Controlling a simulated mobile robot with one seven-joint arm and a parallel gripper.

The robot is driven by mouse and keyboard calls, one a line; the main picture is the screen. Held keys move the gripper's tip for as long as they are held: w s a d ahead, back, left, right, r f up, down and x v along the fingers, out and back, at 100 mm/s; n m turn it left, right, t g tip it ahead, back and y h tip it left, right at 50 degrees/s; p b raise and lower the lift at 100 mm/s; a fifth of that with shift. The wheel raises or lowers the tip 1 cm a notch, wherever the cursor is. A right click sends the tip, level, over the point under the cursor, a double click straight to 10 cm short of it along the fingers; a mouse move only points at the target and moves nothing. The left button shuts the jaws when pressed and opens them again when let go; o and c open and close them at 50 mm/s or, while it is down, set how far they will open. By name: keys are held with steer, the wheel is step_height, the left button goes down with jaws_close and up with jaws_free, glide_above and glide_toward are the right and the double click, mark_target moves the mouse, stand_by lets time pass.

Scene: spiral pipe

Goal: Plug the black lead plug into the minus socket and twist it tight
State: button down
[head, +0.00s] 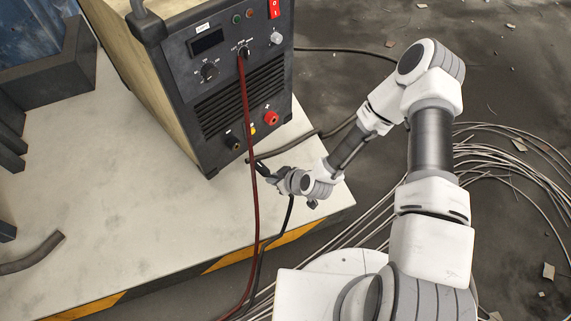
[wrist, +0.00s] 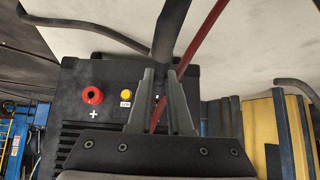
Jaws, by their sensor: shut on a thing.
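The welding machine (head: 215,85) stands on a pale worktop, its front panel facing my arm. Its black minus socket (head: 233,142) is low on the panel, left of the red plus socket (head: 271,118), which also shows in the wrist view (wrist: 92,95). My gripper (head: 266,172) is shut on the black lead plug (head: 261,167), in front of and below the minus socket, apparently with a gap between. The black lead (head: 289,214) hangs from the gripper. In the wrist view the dark lead (wrist: 171,42) rises between the fingers; the minus socket is hidden there.
A red cable (head: 252,150) hangs from the panel past the minus socket, close to my gripper; in the wrist view it (wrist: 200,38) crosses behind the fingers. A yellow part (head: 252,131) sits between the sockets. Loose cables (head: 500,165) lie on the floor at right.

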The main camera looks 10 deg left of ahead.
mark_target(255, 161)
steer(key=shift+s+a+f, duration=0.1)
steer(key=shift+s+f, duration=0.05)
stand_by(0.3)
steer(key=shift+w+a, duration=1.9)
steer(key=shift+a, duration=0.3)
steer(key=shift+w+a, duration=1.15)
steer(key=shift+a, duration=0.15)
